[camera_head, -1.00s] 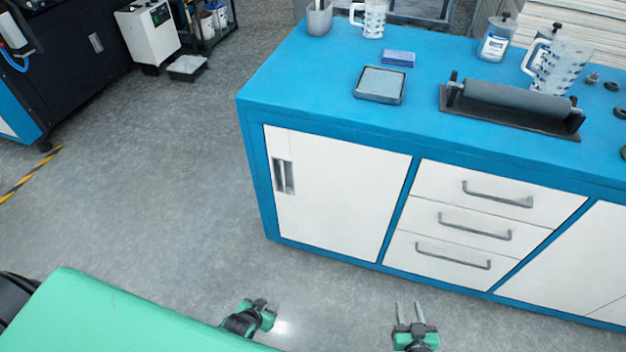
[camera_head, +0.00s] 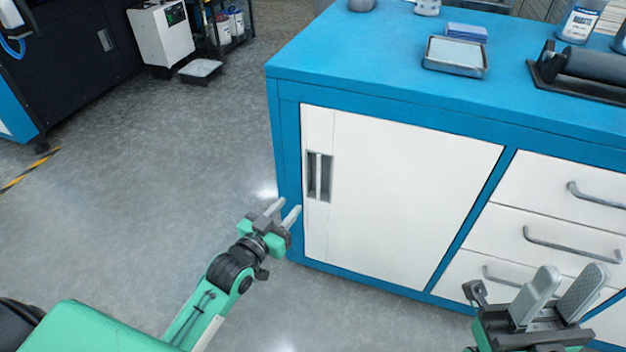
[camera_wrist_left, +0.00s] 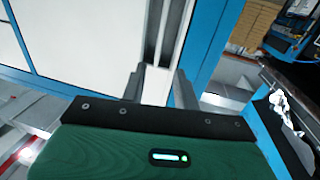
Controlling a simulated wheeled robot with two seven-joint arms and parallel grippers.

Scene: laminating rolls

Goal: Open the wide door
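The wide white door (camera_head: 410,195) fills the left part of the blue cabinet front and looks closed. It has a recessed grey handle (camera_head: 319,177) near its left edge. In the left wrist view the door (camera_wrist_left: 85,40) stands at the left, with a grey vertical handle strip (camera_wrist_left: 168,40) ahead of the fingers. My left gripper (camera_head: 288,206) is open and empty, just left of and below the handle, seemingly apart from it. My right gripper (camera_head: 575,274) is open and empty in front of the drawers.
Drawers with bar handles (camera_head: 572,248) are right of the door. On the blue worktop (camera_head: 370,70) are a tray (camera_head: 456,56), a blue sponge-like block (camera_head: 467,32), a roller (camera_head: 590,68) and a bottle (camera_head: 578,20). The grey floor (camera_head: 150,190) left of the cabinet is clear.

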